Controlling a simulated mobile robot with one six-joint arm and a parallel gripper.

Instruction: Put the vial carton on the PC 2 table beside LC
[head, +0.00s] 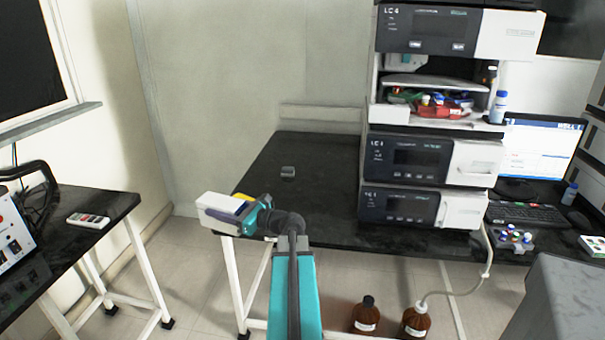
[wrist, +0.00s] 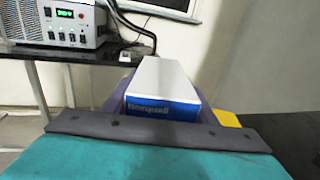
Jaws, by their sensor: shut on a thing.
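The vial carton, a white box with a blue label, shows in the head view (head: 221,208) at the front left corner of a black table (head: 320,210). It also shows in the wrist view (wrist: 163,85), between the fingers. My gripper (head: 246,210) is shut on the carton and holds it level with or a little above the table's front left edge. The exact height over the table cannot be told. The LC stack (head: 430,165) stands on the table to the right of the carton. The far end of the carton is clear of other things.
A small dark object (head: 288,172) lies on the table behind my gripper. The table's left part is otherwise bare. A monitor (head: 540,150) and keyboard (head: 527,214) stand right of the stack. Brown bottles (head: 366,314) stand below.

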